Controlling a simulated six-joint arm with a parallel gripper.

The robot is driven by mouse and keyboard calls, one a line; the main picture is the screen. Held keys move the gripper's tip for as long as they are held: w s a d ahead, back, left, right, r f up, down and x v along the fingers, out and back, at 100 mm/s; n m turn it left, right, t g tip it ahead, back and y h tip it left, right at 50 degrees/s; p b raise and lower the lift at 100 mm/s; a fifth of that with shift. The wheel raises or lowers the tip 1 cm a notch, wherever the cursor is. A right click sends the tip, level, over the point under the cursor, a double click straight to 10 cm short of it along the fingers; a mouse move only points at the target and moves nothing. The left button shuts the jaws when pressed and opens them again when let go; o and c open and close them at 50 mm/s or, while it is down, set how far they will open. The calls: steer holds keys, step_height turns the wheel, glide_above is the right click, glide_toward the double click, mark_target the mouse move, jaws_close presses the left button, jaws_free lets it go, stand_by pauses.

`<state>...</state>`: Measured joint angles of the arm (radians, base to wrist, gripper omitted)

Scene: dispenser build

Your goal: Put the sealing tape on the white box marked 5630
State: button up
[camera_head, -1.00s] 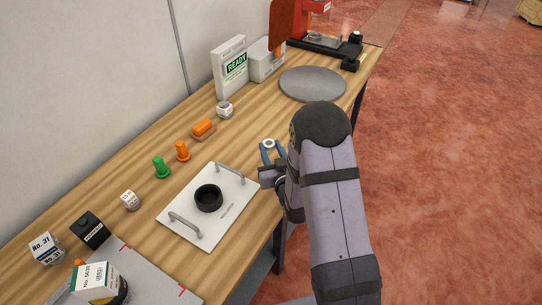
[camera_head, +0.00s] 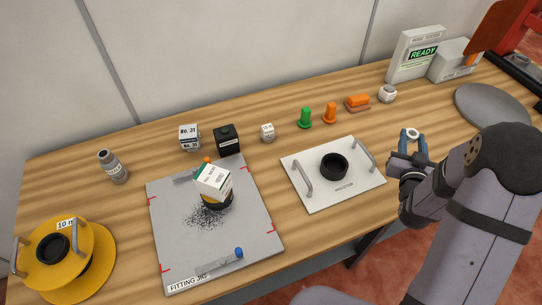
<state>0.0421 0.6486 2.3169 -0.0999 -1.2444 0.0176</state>
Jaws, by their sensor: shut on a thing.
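My gripper (camera_head: 411,141) has blue fingers shut on a small white ring, apparently the sealing tape (camera_head: 412,133). It holds it in the air just right of the white plate with handles. The white box (camera_head: 213,182) has a green band and small print that I cannot read clearly now. Black specks lie on the jig around the base.
The white plate (camera_head: 313,203) with two handles and a black ring (camera_head: 334,165) lies between jig and gripper. A box marked No. 31 (camera_head: 189,137), a black box (camera_head: 227,140), and green (camera_head: 305,118) and orange pegs (camera_head: 329,113) stand behind. A yellow reel (camera_head: 85,245) is far left.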

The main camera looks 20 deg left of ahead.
steer(key=s+a+r+n+g+y+p, duration=0.1)
steer(key=s+a+r+n+y+p, duration=0.2)
steer(key=a, duration=0.7)
steer(key=s+a+r+n+g+y, duration=0.25)
steer(key=a+r+y, duration=0.2)
steer(key=a, duration=0.65)
steer(key=s+a+r+n+y+p, duration=0.25)
steer(key=s+a+r, duration=0.2)
steer(key=a, duration=0.55)
steer(key=s+a+r+n+g+y, duration=0.35)
steer(key=s+a+g, duration=0.25)
steer(key=s+a, duration=0.45)
steer(key=n+g+y, duration=0.2)
steer(key=n+g, duration=0.3)
glide_above(220, 179)
step_height(220, 179, down, 4)
steer(key=r, duration=0.1)
steer(key=shift+f+p, duration=0.45)
steer(key=shift+f, duration=4.8)
steer(key=shift+d+f, duration=0.1)
steer(key=shift+f, duration=0.05)
steer(key=o, duration=1)
